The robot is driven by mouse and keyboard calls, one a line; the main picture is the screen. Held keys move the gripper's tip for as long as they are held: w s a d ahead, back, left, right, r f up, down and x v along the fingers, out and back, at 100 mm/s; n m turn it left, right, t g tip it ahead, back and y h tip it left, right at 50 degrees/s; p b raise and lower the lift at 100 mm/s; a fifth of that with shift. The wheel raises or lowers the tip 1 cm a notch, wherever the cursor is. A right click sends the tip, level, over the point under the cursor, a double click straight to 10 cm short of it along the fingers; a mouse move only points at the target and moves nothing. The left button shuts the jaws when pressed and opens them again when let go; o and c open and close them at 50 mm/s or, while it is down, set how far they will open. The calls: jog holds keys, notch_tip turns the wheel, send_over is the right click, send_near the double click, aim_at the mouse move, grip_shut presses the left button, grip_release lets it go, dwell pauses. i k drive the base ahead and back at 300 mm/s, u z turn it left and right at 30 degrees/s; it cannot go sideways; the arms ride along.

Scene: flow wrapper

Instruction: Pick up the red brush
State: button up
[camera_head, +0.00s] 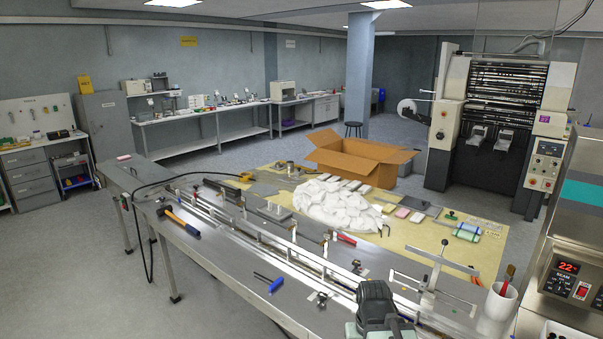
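No brush shows clearly enough to be sure it is the red one. A small red-handled thing (345,239) lies on the long metal bench (225,270) near its middle, beside the rails. A white cup (497,303) at the bench's right end holds upright tools, one of them a slim brush-like thing (510,272) with a reddish-brown part. No fingers of my gripper can be made out. A dark grey thing with a pale green base (375,307) stands at the bottom edge; I cannot tell whether it is part of me.
A blue-handled tool (272,283) and a hammer-like tool (180,222) lie along the bench's front. Metal rails and a stand (433,270) run along it. Behind are a white heap (335,205) and an open carton (358,158). A control machine (570,285) blocks the right. Floor is clear at lower left.

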aim_at(333, 232)
jog(key=z, duration=0.05)
jog(key=k, duration=0.65)
jog(key=z, duration=0.45)
jog(key=i, duration=1.8)
jog(key=u, duration=0.6)
jog(key=k, duration=0.95)
jog(key=u, duration=0.15)
jog(key=i, duration=0.95)
jog(key=z, duration=0.1)
